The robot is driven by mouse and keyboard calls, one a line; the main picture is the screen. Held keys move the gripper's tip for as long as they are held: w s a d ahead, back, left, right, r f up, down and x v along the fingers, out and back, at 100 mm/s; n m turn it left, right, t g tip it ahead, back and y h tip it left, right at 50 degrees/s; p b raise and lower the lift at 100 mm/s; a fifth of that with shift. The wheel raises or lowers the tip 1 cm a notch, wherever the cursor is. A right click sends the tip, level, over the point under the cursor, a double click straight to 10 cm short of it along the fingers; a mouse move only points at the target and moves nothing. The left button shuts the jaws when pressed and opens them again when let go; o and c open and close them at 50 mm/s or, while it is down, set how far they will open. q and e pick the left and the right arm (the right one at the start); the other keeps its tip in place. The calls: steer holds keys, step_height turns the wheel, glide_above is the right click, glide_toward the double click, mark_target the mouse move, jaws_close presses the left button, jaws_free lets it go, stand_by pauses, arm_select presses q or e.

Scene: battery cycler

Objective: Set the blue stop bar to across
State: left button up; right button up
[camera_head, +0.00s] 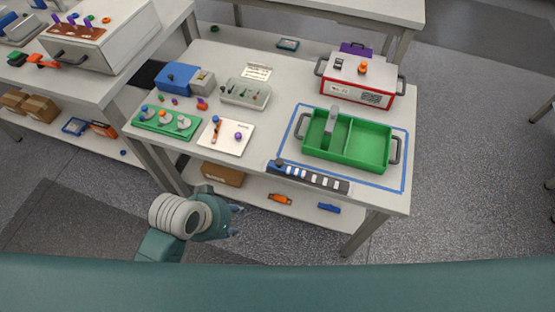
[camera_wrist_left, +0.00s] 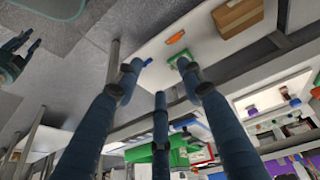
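I cannot pick out the blue stop bar for sure. A dark strip with a blue left end and blue and white segments (camera_head: 307,176) lies along the table's front edge. A white plate (camera_head: 238,124) behind it to the left carries an orange-and-blue stick and a purple knob. My left gripper (camera_head: 236,221) is in front of the table's front edge, below the top in the picture, touching nothing. Its fingers also show in the left wrist view (camera_wrist_left: 160,75), spread and empty. My right gripper (camera_wrist_left: 26,48) shows only at that view's left edge, fingers apart; it is out of the head view.
A green two-part tray (camera_head: 362,145) stands inside a blue tape outline on the right. A red-and-white box (camera_head: 350,80) is behind it. A green plate with knobs (camera_head: 160,125) and a blue box (camera_head: 174,76) are on the left. A lower shelf (camera_head: 310,208) holds loose parts.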

arm_select(q)
steer(key=w+d+r+m+h, duration=0.2)
steer(key=w+d+r+m, duration=0.45)
steer(key=w+d, duration=0.2)
steer(key=m+g, duration=0.2)
steer(key=m, duration=0.1)
glide_toward(278, 161)
steer(key=p+x, duration=0.1)
steer(key=x, duration=0.8)
steer(key=shift+s+d+f, duration=0.1)
steer(key=shift+d+f, duration=0.05)
steer(key=shift+f, duration=0.1)
steer(key=shift+c, duration=0.5)
steer(key=shift+r, duration=0.1)
jaws_close()
